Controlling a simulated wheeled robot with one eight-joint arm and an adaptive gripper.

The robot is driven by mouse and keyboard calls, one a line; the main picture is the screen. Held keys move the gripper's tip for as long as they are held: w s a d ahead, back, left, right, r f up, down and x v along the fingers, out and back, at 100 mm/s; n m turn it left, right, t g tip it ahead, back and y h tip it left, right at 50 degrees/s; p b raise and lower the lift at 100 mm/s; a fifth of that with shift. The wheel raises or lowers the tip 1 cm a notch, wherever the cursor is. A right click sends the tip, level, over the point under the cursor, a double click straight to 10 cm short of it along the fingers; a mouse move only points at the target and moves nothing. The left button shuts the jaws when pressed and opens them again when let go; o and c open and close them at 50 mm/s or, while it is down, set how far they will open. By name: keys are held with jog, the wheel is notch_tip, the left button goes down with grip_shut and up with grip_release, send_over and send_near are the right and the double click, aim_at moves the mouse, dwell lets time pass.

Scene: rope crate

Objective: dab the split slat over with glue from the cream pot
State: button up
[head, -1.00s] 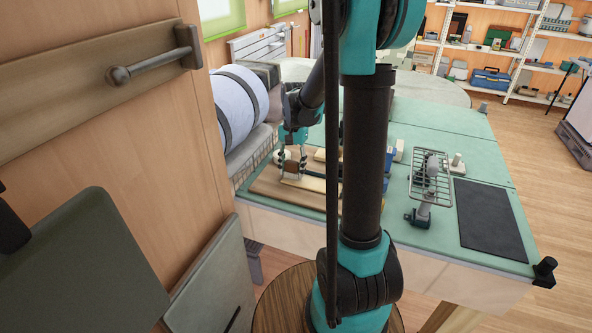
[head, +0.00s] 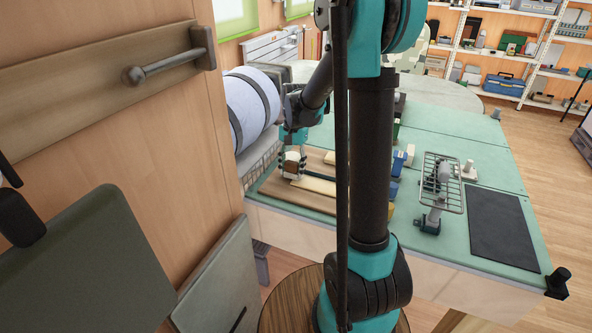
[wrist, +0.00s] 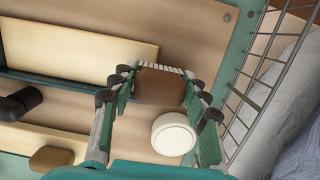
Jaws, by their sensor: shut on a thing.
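My gripper (wrist: 160,90) is shut on a brown block-like piece (wrist: 160,86) with a pale toothed edge, perhaps a brush. The brown piece also shows in the head view (head: 291,168), at the left part of the wooden board. I cannot make out which is split.
The wooden board (wrist: 200,18) lies on the green bench top (head: 440,115). A wire basket side (wrist: 255,85) and a pale roll (head: 243,105) stand close beside the gripper.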

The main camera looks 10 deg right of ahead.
aim_at(311, 183)
dwell(0.4)
jog(key=shift+s+d+r, duration=0.1)
jog(key=shift+s+d, duration=0.4)
jog(key=shift+d, duration=0.25)
jog(key=shift+s+d, duration=0.5)
jog(key=shift+d, duration=0.25)
jog(key=shift+s+d, duration=0.55)
jog(key=shift+d, duration=0.25)
jog(key=shift+s+d, duration=0.5)
jog(key=shift+d, duration=0.25)
jog(key=shift+s+d, duration=0.5)
jog(key=shift+d, duration=0.25)
jog(key=shift+s+d, duration=0.5)
jog(key=shift+d, duration=0.25)
jog(key=shift+w+a, duration=0.1)
jog(key=shift+w+a, duration=0.5)
jog(key=shift+a, duration=0.2)
jog(key=shift+w+a, duration=0.45)
jog(key=shift+a, duration=0.25)
